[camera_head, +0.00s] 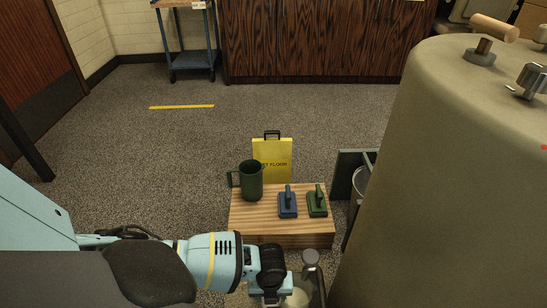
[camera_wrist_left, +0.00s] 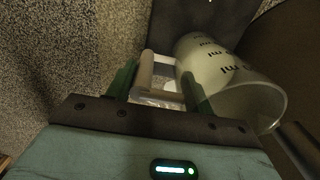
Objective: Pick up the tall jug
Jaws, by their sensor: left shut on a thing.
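The tall jug (camera_wrist_left: 222,78) is a pale translucent vessel with dark "ml" marks, lying slanted across the right of the left wrist view. My left gripper (camera_wrist_left: 160,88) has its two green fingers on either side of the jug's pale handle (camera_wrist_left: 146,74) and is shut on it. In the head view my left gripper (camera_head: 270,297) is at the bottom edge, with a pale part of the jug (camera_head: 298,298) just right of it. Much of the jug is cut off or hidden there. My right gripper is not in view.
A yellow floor sign (camera_head: 273,150) stands behind. A large beige tank (camera_head: 450,170) blocks the right. Carpet at left is clear.

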